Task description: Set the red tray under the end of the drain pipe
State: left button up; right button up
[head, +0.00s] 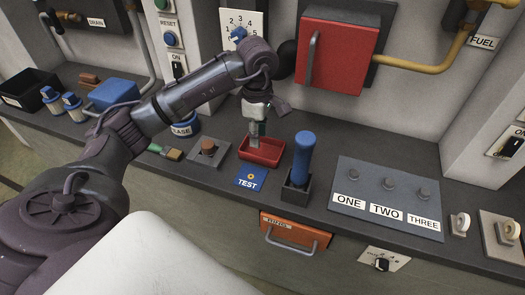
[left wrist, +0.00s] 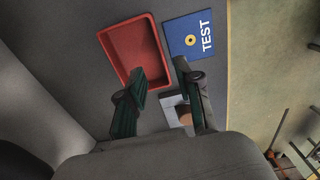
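The red tray (head: 268,158), shallow and rectangular, lies on the dark counter in front of the red wall box. In the left wrist view the tray (left wrist: 116,62) is empty. My left gripper (head: 256,138) points down at the tray's left end. In the left wrist view the gripper (left wrist: 161,70) is open, its fingers apart with nothing clearly held; one fingertip overlaps the tray's near corner. Touch cannot be told. A DRAIN label (head: 96,22) is on a dark unit at the upper left. The drain pipe's end is not clear. My right gripper is not in view.
A blue TEST card (head: 250,179) and a blue-handled tool in a black holder (head: 297,192) flank the tray. A plate with a brown knob (head: 208,149) lies left. A blue box (head: 115,94), blue-capped jars (head: 73,106) and a black bin (head: 32,93) stand farther left.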

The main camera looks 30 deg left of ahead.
aim_at(257, 157)
pick_arm(q)
notch_tip(257, 157, down, 3)
jog(key=shift+f, duration=0.15)
notch_tip(257, 157, down, 5)
jog(key=shift+s+a+r+p, duration=0.1)
jog(key=shift+s+a+p, duration=0.05)
jog(key=shift+p, duration=0.9)
jog(key=shift+f, duration=0.35)
grip_shut()
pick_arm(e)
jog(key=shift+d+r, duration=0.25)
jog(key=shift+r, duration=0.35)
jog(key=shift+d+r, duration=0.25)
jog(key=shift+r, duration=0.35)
pick_arm(q)
jog(key=shift+r, duration=0.1)
